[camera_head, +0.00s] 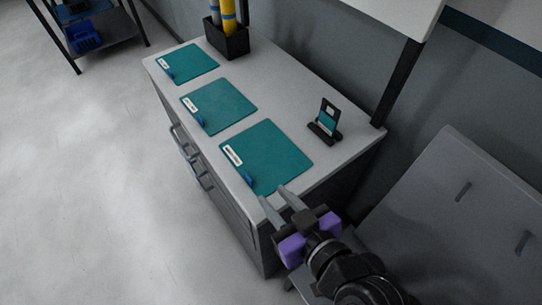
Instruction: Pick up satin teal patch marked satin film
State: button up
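Three teal patches lie flat in a row on a grey cabinet top: a far patch (191,62), a middle patch (222,105) and a near, largest-looking patch (272,157). Each has a white label on its left side and a small blue tab at its front-left edge. The label writing is too small to read, so I cannot tell which is the satin film. My gripper (272,193) is at the near patch's front edge, close to its blue tab (249,179). Its two fingers are apart with nothing visible between them. I cannot tell whether they touch the patch.
A small black stand with a card (327,121) is on the right of the cabinet top (278,92). A grey panel (470,210) is at right. The floor at left is clear.

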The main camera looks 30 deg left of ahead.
aim_at(248, 176)
jog(key=shift+s+a+r+n+g, duration=0.1)
jog(key=shift+a+r+n+g, duration=0.2)
jog(key=shift+a, duration=0.25)
jog(key=shift+a+r+n+g, duration=0.2)
jog(key=shift+a+n+g, duration=0.15)
jog(key=shift+a, duration=0.6)
jog(key=shift+w+d+f+p+x, duration=0.1)
jog(key=shift+p+x, duration=0.1)
jog(key=shift+x, duration=0.95)
jog(key=shift+w+d+f+p+x, duration=0.15)
jog(key=shift+p+x, duration=0.1)
jog(key=shift+x, duration=0.95)
jog(key=shift+s+f+p+x, duration=0.1)
jog(key=shift+p+x, duration=0.1)
jog(key=shift+x, duration=0.95)
grip_shut()
